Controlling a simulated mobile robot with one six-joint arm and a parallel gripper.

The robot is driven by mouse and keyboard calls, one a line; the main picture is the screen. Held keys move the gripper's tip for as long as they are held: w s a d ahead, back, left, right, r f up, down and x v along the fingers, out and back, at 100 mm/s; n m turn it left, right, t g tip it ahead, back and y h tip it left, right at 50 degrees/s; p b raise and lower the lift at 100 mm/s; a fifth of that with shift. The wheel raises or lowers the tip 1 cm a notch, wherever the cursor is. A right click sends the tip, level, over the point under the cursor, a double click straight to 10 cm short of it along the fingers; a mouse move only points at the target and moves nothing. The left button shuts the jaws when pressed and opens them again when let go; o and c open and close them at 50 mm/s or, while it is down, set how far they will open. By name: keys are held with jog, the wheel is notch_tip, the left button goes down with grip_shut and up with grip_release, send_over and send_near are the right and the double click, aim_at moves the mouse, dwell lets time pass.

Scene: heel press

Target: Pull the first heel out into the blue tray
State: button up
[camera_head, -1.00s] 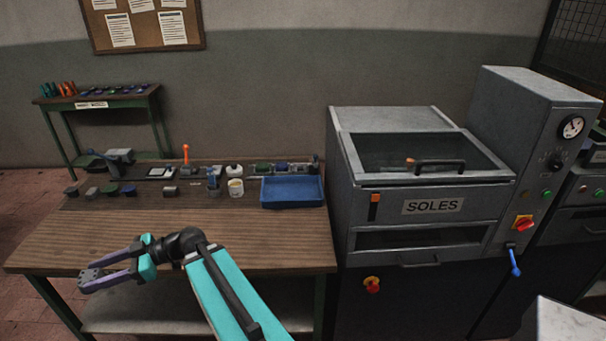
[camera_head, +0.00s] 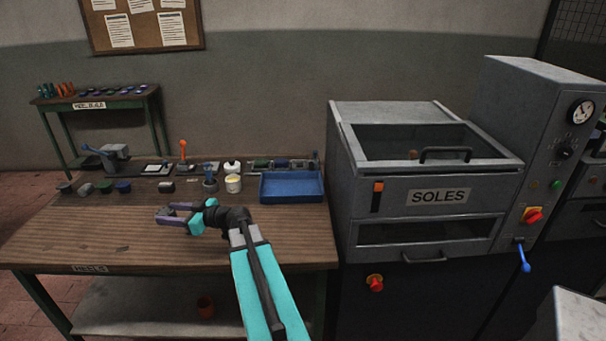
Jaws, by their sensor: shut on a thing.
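My gripper (camera_head: 165,214) is over the wooden workbench, pointing left, with its purple fingers shut on a small greyish piece. The piece is too small and too covered by the fingers for me to tell whether it is a heel. The blue tray (camera_head: 292,199) lies at the bench's back right, beside the press, and looks empty. My gripper is left of the tray and nearer the front, apart from it.
The grey press marked SOLES (camera_head: 437,196) stands right of the bench. A white pot (camera_head: 233,184) and an orange-handled tool (camera_head: 183,154) stand left of the tray. A small rack table (camera_head: 125,101) stands behind.

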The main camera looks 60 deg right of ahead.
jog(key=s+d+f+m+h+b, duration=0.1)
jog(key=s+d+m+h+b, duration=0.25)
jog(key=d, duration=0.95)
jog(key=s+d+f+m+g+h+b, duration=0.1)
jog(key=s+d+m+h+b, duration=0.3)
jog(key=d, duration=0.8)
jog(key=s+d+f+m+h+b, duration=0.1)
jog(key=s+d+m+h, duration=0.3)
jog(key=d, duration=0.9)
jog(key=s+d+g+h+b, duration=0.1)
jog(key=s+d+h, duration=0.1)
jog(key=s+d, duration=0.2)
jog(key=s+d+r+g+h+b, duration=0.1)
jog(key=s+d, duration=0.3)
jog(key=d, duration=0.4)
jog(key=shift+r+m+g+h+b, duration=0.25)
jog(key=shift+m+g+h+b, duration=0.15)
jog(key=shift+h+b, duration=0.35)
jog(key=shift+f, duration=0.15)
jog(key=shift+f+b, duration=0.95)
jog(key=shift+f, duration=1.35)
jog(key=shift+s+a+b, duration=0.2)
jog(key=shift+b, duration=0.4)
jog(key=shift+f+b, duration=0.8)
jog(key=shift+b, duration=0.15)
